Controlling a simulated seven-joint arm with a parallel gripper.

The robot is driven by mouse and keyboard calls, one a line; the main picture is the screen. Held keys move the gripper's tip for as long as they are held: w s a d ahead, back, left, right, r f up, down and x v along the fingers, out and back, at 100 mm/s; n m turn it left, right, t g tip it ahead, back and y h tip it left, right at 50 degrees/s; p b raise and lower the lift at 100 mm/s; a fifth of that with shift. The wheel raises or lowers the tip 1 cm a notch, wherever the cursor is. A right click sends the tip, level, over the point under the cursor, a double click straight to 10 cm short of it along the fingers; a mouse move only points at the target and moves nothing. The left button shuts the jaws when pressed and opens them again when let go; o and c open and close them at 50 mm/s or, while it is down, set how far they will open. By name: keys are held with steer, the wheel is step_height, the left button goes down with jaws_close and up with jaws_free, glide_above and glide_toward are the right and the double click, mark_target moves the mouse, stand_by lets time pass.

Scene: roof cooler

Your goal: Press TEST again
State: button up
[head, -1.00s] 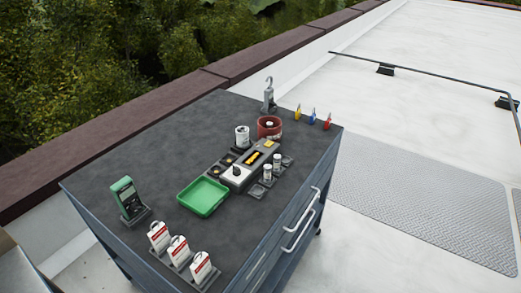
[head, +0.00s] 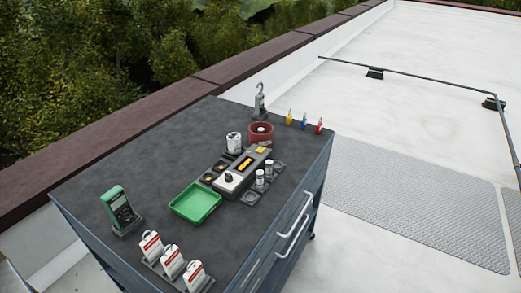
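A small grey test unit (head: 241,168) lies on the dark top of the tool cart. It has a white end with a black knob (head: 229,177) and a yellow-orange strip (head: 245,164) along its middle. A small yellow patch (head: 262,150) is at its far end. Its lettering is too small to read, so I cannot tell which part is marked TEST. My gripper is not in view.
On the cart (head: 115,170) are a green tray (head: 196,202), a green meter (head: 119,207), several red-and-white tags (head: 172,262), a red pot (head: 261,133), a white can (head: 234,142), a grey hook stand (head: 260,105) and small vials (head: 268,169). Coloured clips (head: 304,121) stand at the far right edge.

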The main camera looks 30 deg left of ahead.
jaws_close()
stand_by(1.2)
